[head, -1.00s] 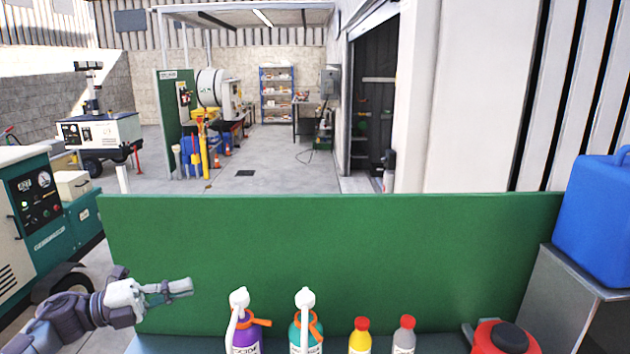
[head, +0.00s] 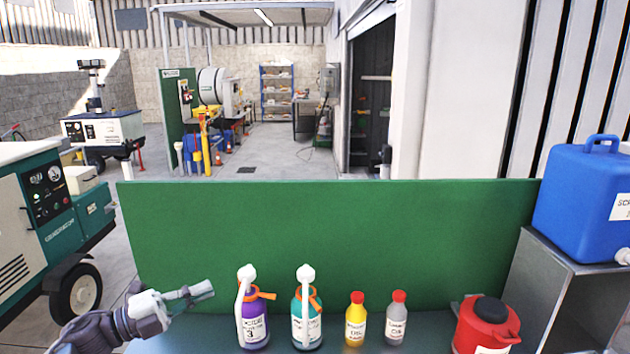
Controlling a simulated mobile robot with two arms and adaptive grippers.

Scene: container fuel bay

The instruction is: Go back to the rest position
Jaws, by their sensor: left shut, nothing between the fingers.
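My left gripper (head: 190,295) is at the lower left, in front of the green panel, with its fingers shut and empty. It points right and is to the left of the purple bottle, apart from it. My right gripper is not in view.
On the bench (head: 390,342) stand a purple bottle (head: 254,322), a teal bottle (head: 306,320), a yellow bottle (head: 355,320), a grey bottle (head: 396,318) and a red can (head: 485,325). A green panel (head: 340,230) backs them. A blue container (head: 580,200) sits on a metal stand (head: 545,290) at right.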

